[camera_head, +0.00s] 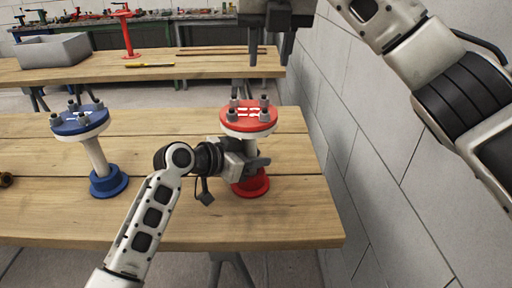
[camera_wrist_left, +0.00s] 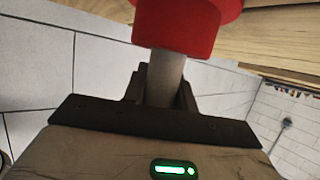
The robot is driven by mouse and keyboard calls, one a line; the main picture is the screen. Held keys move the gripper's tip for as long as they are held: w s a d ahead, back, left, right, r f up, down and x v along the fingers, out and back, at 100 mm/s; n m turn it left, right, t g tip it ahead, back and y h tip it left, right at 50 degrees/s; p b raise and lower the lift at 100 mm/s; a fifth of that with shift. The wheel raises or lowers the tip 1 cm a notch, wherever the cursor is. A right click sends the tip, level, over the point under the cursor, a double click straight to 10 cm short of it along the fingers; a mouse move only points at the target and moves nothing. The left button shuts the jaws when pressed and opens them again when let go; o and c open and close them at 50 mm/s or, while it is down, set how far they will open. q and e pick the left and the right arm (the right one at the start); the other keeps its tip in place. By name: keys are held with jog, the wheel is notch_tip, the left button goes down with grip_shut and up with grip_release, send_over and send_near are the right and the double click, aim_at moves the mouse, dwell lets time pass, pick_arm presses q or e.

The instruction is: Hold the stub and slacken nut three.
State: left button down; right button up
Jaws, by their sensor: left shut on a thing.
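The red stub (camera_head: 250,146) is a pale pipe standing upright on a red base (camera_head: 250,186), with a red flange (camera_head: 249,118) on top. Several grey nuts and bolts stand around the flange, with white marks between them. I cannot tell which is nut three. My left gripper (camera_head: 256,161) is shut around the pipe below the flange. The left wrist view shows the pipe (camera_wrist_left: 164,80) between its dark fingers, with a red part (camera_wrist_left: 183,25) beyond. My right gripper (camera_head: 270,50) hangs above and behind the flange, its fingers apart and empty.
A blue flanged stub (camera_head: 95,150) stands on the left of the wooden table (camera_head: 150,215). A block wall (camera_head: 345,130) runs close along the right. The back bench (camera_head: 205,67) holds a grey bin (camera_head: 55,50), a red stand (camera_head: 127,35) and a yellow-handled tool (camera_head: 150,65).

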aim_at(265, 99)
jog(key=w+f+m, duration=0.1)
jog(key=f+m, duration=0.2)
jog(key=m, duration=0.8)
jog(key=f+m, duration=0.2)
jog(key=m, duration=0.9)
jog(key=w+f+m, duration=0.1)
jog(key=f+m, duration=0.2)
jog(key=m, duration=0.9)
jog(key=shift+w+a+f+y, duration=0.15)
jog(key=shift+w+f+y, duration=0.15)
jog(key=shift+w, duration=0.05)
grip_shut()
